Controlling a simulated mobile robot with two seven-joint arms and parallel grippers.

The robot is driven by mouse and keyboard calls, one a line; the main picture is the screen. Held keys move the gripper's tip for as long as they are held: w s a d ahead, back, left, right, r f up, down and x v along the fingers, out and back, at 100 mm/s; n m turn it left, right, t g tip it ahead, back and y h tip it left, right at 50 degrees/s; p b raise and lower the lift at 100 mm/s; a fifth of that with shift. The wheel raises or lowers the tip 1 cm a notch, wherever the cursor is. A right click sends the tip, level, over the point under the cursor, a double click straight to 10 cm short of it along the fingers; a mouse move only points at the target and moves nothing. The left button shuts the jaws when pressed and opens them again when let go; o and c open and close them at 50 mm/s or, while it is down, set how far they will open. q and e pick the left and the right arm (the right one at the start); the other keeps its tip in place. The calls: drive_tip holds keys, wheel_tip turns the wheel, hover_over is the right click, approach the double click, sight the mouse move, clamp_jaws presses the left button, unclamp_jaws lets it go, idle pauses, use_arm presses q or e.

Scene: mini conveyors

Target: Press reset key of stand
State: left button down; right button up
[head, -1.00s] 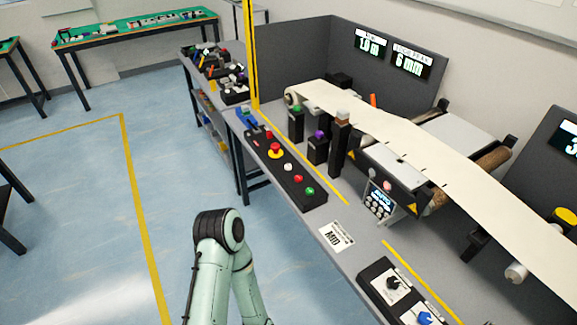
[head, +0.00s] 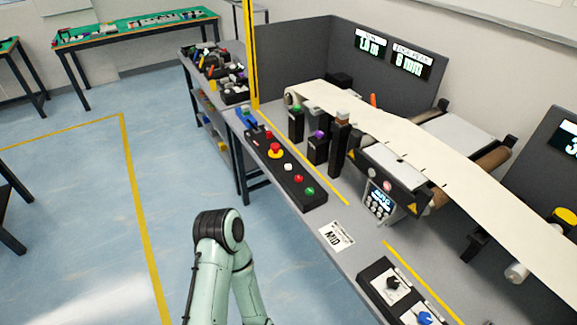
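A black control box (head: 284,168) lies along the front edge of the grey bench. It carries a red mushroom button on a yellow base (head: 274,149), a white button (head: 288,167), a red button (head: 298,178) and a green button (head: 310,191). I cannot read which key is the reset key. A keypad unit with a small lit screen (head: 379,199) stands below the conveyor strip. One green arm of mine (head: 222,262) shows at the bottom centre, left of the bench. Neither gripper is in view.
A pale strip (head: 430,155) runs over the conveyor rollers. A second black box with knobs (head: 393,284) is at the front right. Small posts with green (head: 296,109) and purple (head: 319,134) tops stand behind the button box.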

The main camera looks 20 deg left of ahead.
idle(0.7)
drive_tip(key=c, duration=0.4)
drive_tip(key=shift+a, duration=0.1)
